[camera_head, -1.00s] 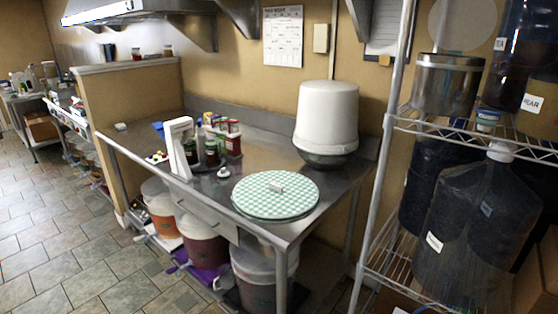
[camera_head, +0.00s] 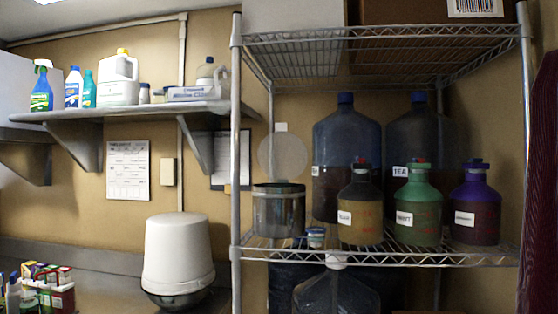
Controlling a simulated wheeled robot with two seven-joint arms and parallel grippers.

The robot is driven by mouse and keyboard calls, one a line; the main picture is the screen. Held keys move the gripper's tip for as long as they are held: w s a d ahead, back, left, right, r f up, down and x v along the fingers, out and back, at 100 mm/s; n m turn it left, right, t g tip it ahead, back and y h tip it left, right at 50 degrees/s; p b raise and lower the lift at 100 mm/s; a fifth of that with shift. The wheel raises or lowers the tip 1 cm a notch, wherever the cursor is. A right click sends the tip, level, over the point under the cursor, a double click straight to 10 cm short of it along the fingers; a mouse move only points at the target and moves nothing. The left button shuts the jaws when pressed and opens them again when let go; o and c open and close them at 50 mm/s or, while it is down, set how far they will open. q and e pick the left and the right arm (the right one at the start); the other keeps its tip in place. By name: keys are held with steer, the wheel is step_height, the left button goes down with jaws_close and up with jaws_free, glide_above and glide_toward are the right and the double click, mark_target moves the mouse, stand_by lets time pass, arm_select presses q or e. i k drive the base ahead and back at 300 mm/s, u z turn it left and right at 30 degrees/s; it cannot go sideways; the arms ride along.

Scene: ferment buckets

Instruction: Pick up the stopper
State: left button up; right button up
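Neither of my grippers is in view. I cannot single out a loose stopper. Three small jugs stand upright on the wire rack's middle shelf: a tan one (camera_head: 361,212), a green one (camera_head: 418,210) and a purple one (camera_head: 475,210). Each has a coloured top; whether any of these is a stopper is too small to tell. Two large dark jugs with blue caps, one at the left (camera_head: 346,150) and one at the right (camera_head: 420,135), stand behind them. The steel counter's front part is out of view.
The wire rack (camera_head: 390,256) has a metal pot (camera_head: 279,212) on its middle shelf and boxes on top. A white tub (camera_head: 178,255) stands on the counter left of the rack post. A wall shelf (camera_head: 130,111) holds several bottles. Small containers (camera_head: 40,290) sit at lower left.

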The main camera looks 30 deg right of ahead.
mark_target(473, 165)
steer(key=z, duration=4.45)
steer(key=i, duration=2.1)
steer(key=u, duration=2.3)
